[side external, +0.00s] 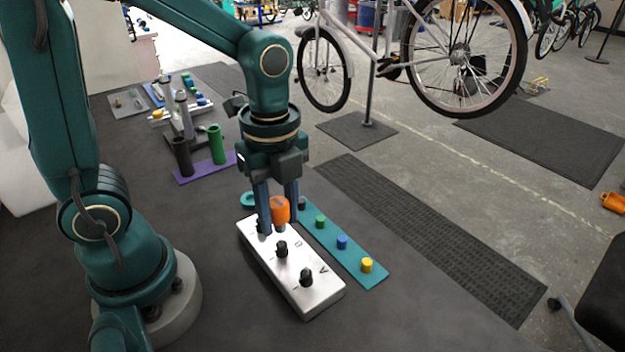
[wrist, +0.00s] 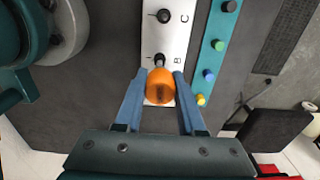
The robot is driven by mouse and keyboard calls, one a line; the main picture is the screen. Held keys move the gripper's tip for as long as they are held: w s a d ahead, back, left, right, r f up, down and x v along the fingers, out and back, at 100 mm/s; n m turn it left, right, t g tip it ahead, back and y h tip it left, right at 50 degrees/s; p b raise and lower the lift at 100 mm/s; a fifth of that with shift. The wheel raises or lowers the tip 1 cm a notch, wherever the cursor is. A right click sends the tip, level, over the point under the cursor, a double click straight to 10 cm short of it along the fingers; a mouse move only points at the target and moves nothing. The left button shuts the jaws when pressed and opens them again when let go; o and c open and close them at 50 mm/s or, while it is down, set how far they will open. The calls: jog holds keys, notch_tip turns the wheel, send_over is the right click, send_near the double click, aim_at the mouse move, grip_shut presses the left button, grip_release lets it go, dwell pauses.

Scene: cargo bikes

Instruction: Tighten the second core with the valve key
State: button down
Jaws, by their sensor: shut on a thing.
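A white valve block (side external: 303,292) with black cores and letters lies on the bench. My gripper (side external: 278,222) points down over it, its blue fingers on either side of the valve key's orange handle (side external: 281,208). In the wrist view the handle (wrist: 160,88) sits between the fingertips. The key is upright over the middle core (side external: 281,249), beside letter B (wrist: 177,61); I cannot tell whether it touches it. The core at the block's near end (side external: 306,277) is bare. The core by C (wrist: 163,16) shows at the top of the wrist view; the near core is hidden there.
A teal strip (side external: 375,279) with black, green, blue and yellow caps lies close along the block's right side. A purple base (side external: 190,174) with a dark and a green cylinder stands behind left. Bare bench lies in front of the block.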

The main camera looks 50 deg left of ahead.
aim_at(277, 202)
jog(key=shift+r, duration=1.65)
